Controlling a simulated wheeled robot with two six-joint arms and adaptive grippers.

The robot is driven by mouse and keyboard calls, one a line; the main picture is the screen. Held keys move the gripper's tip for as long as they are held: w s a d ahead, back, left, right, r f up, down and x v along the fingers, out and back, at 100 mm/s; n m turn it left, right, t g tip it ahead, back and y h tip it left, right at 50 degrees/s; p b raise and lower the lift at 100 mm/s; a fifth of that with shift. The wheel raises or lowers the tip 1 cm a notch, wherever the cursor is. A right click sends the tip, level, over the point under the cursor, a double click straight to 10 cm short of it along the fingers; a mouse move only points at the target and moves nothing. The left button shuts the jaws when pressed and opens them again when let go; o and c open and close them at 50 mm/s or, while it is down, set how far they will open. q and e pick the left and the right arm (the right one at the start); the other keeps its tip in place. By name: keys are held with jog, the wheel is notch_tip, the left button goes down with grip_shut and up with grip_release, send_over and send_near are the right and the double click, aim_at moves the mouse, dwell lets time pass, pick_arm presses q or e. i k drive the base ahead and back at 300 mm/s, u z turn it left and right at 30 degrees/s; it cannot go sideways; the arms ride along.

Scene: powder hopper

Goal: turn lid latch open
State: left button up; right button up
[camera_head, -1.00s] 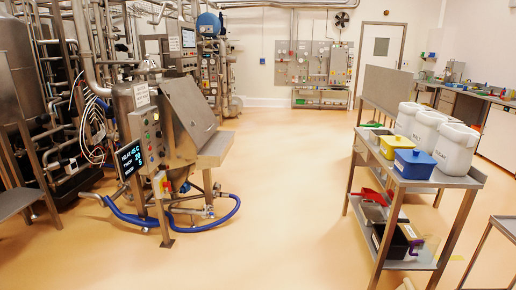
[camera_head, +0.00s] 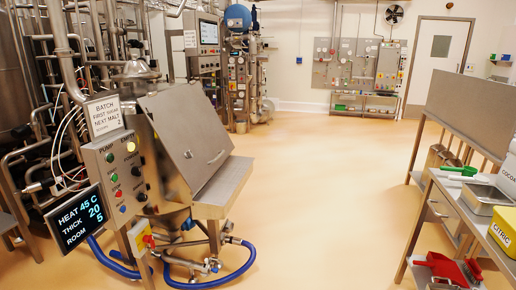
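The powder hopper (camera_head: 170,165) stands left of the middle of the head view. Its slanted steel lid (camera_head: 190,130) looks closed, with a small handle-like fitting (camera_head: 216,157) near its lower right edge. I cannot tell whether this fitting is the latch. The hopper's control panel (camera_head: 126,175) with several buttons faces me. Neither of my grippers shows in the view.
A display (camera_head: 78,218) reads heat, thick and room values. A blue hose (camera_head: 225,280) loops on the floor below the hopper. A steel cart (camera_head: 448,205) with a red scoop (camera_head: 447,267) stands at right. The floor (camera_head: 330,200) between is clear.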

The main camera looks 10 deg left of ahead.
aim_at(189, 154)
jog(key=i, duration=5.05)
jog(key=u, duration=1.3)
